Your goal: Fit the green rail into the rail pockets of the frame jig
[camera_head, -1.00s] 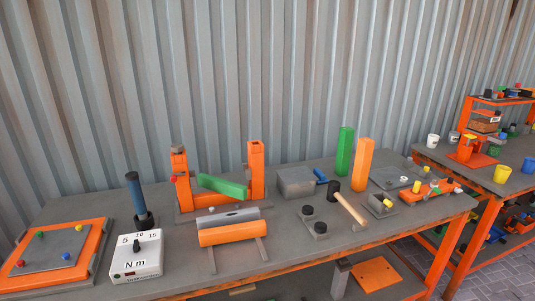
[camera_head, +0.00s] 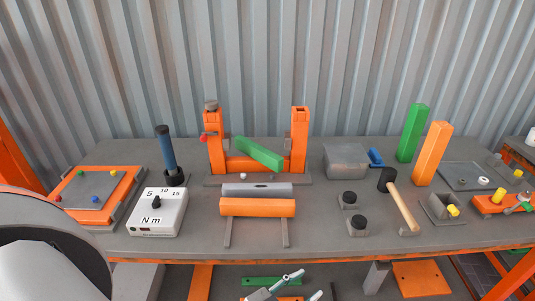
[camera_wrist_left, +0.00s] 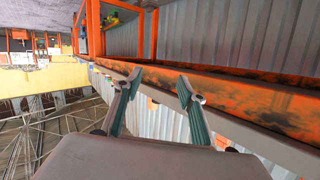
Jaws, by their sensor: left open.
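The frame jig (camera_head: 214,150) stands on the bench with two upright orange posts and an orange crossbar. The green rail (camera_head: 258,153) shows between the posts, slanting, its left end higher than its right. I cannot tell exactly what it rests on; neither end appears seated in a pocket. My left gripper (camera_head: 305,284) is low in the head view, in front of the bench edge, open and empty and apart from the rail. In the left wrist view its two fingers (camera_wrist_left: 160,85) are spread near an orange bench edge. My right gripper is not in view.
An orange beam (camera_head: 257,208) lies on supports before the jig. A torque tester (camera_head: 158,212) stands left, a mallet (camera_head: 403,205) right. Upright green (camera_head: 412,132) and orange (camera_head: 433,153) bars stand farther right. The orange bench edge (camera_head: 150,260) runs along the front.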

